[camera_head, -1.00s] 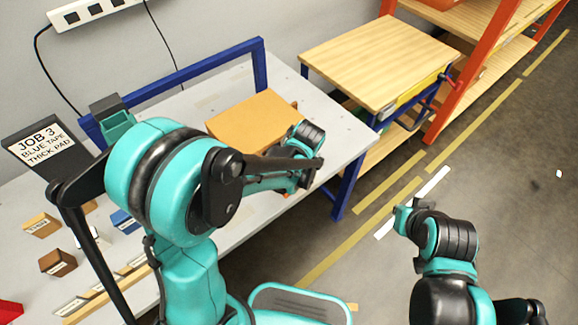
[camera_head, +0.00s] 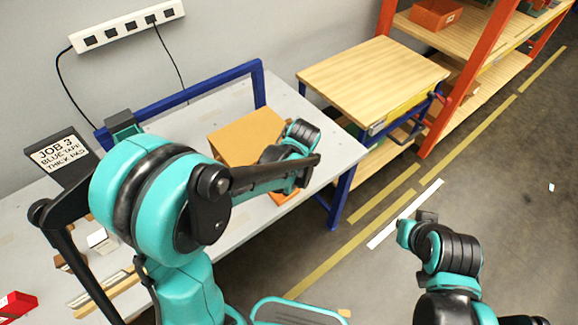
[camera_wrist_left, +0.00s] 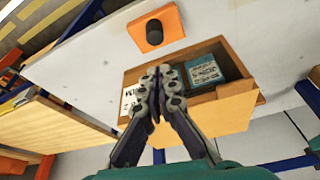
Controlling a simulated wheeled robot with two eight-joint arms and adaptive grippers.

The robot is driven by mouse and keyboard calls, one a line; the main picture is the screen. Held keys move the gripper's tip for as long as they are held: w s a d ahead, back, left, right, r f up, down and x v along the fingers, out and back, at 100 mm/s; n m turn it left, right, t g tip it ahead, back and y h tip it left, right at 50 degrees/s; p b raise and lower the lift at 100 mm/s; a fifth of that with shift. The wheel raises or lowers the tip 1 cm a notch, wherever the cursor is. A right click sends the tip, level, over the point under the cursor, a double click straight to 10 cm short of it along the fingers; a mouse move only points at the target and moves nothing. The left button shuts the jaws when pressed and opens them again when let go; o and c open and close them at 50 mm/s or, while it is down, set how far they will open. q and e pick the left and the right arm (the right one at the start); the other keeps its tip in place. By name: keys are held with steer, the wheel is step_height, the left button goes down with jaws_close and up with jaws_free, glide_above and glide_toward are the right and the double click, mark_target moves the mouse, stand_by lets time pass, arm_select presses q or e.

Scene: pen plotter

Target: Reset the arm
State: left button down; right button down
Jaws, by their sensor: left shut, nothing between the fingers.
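My left arm (camera_head: 140,190) comes in from the left and reaches over the workbench, its bent wrist part (camera_head: 296,140) beside the orange-brown box (camera_head: 245,136). The left gripper's fingers are hidden in the head view. In the left wrist view my left gripper (camera_wrist_left: 158,72) is shut and empty, in front of the box (camera_wrist_left: 222,108). The box's open side shows a teal packet (camera_wrist_left: 204,72) and a white printed item (camera_wrist_left: 128,98). My right arm (camera_head: 445,250) is bent over the floor at the lower right; its fingers do not show.
The grey workbench (camera_head: 345,150) carries a blue rail (camera_head: 195,88), a JOB 3 sign (camera_head: 62,155) and a red item (camera_head: 15,305). An orange plate with a black knob (camera_wrist_left: 154,32) is near the box. A wooden-topped table (camera_head: 370,70) and orange shelving (camera_head: 455,90) stand right.

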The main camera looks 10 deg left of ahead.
arm_select(q)
steer(key=shift+d, duration=0.1)
steer(key=s+a+r+m+t+h+b, duration=0.1)
steer(key=s+r+m, duration=0.3)
steer(key=s, duration=0.4)
steer(key=s+a+r+m+t+h+b, duration=0.1)
steer(key=s+a+r+m+t, duration=0.2)
steer(key=s, duration=0.5)
steer(key=shift+r+m+b, duration=0.3)
steer(key=shift+r+m, duration=0.3)
